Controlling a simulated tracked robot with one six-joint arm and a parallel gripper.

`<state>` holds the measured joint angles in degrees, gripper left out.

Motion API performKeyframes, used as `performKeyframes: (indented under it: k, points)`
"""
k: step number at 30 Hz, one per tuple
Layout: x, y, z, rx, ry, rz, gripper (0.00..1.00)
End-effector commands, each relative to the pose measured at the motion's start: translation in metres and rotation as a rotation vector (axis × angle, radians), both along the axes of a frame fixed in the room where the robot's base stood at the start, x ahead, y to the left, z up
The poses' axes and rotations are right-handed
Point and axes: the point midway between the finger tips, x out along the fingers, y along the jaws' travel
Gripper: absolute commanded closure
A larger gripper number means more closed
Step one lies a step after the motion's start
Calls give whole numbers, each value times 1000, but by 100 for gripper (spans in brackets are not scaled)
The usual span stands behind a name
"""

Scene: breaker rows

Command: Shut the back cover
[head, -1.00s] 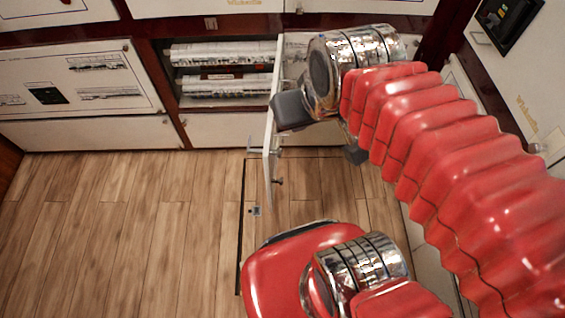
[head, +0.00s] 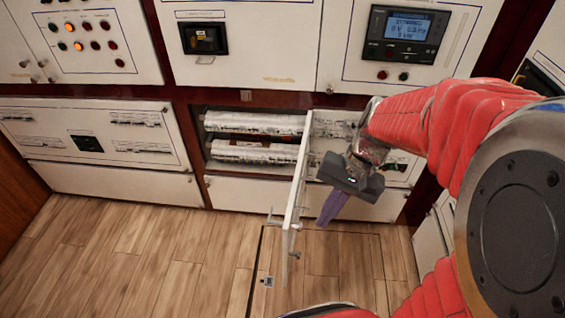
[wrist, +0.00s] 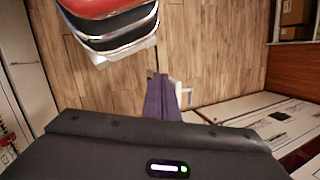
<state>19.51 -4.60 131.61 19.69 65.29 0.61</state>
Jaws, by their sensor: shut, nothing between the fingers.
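The back cover (head: 298,180) is a thin white panel. It stands open, swung out from the back cabinet over the floor, and shows nearly edge-on in the head view. Small handle-like fittings show near its outer edge. My gripper (head: 323,222) has a dark body and purple fingers, shut and empty. It is just right of the cover and points down. In the wrist view the purple fingers (wrist: 163,98) overlap the cover's end (wrist: 178,92). I cannot tell whether they touch it.
The opening behind the cover holds two rows of white breakers (head: 253,123). A closed white panel (head: 95,135) is to its left. A control panel with a lit screen (head: 405,28) is above right. The wooden floor (head: 140,250) at left is clear.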

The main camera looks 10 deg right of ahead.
Motion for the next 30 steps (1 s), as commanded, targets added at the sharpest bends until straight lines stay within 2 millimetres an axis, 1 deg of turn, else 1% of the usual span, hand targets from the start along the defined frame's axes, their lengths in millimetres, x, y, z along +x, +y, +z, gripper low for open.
performKeyframes:
  k: [1,15,30]
  points:
    - [2,-3,-7,29,33,-28,100]
    - [18,-24,-63,311,270,-279,100]
    - [30,-53,-127,647,465,-561,100]
